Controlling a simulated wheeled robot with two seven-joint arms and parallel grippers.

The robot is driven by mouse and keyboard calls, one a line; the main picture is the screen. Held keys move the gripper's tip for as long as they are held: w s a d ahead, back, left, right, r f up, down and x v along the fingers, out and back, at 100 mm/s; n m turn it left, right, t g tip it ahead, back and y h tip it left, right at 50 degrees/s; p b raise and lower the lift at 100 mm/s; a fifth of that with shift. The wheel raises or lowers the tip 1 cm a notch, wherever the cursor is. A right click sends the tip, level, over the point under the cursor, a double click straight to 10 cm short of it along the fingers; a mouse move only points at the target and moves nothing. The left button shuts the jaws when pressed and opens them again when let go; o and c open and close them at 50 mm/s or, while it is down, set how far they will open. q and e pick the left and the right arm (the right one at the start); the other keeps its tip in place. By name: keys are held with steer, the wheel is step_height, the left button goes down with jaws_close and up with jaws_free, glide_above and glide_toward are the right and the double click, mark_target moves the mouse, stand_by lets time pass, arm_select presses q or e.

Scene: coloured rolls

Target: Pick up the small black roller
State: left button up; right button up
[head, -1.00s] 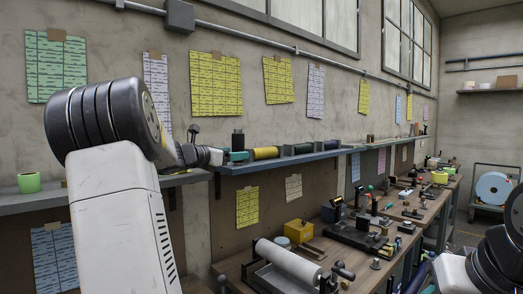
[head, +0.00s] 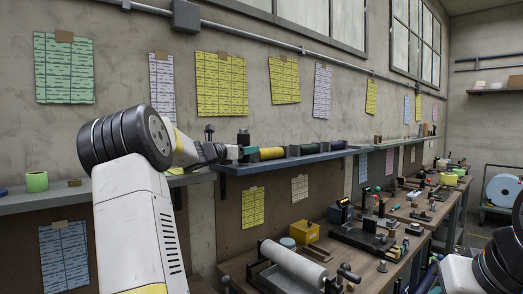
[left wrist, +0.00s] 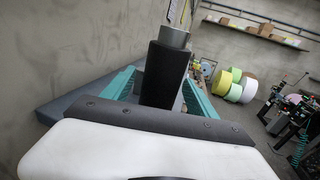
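The small black roller (head: 243,137) stands upright on the blue-grey wall shelf in the head view. In the left wrist view the black roller (left wrist: 164,75) has a grey top end and stands between two teal fingers. My left gripper (head: 246,153) is at the roller, with its fingers spread on either side. In the left wrist view the left gripper (left wrist: 160,88) shows a gap between the left finger and the roller. The right finger looks close to it, and contact there cannot be told. My right arm shows at the right edge, but its gripper is out of view.
A yellow roll (head: 271,153) and dark rolls lie along the shelf (head: 285,163) to the right. The wall stands close behind. Below, a workbench holds a large white roller (head: 293,263) and a yellow box (head: 305,231). A green roll (head: 37,182) is on the left shelf.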

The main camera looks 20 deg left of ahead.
arm_select(q)
jaws_close()
steer(key=shift+r, duration=0.1)
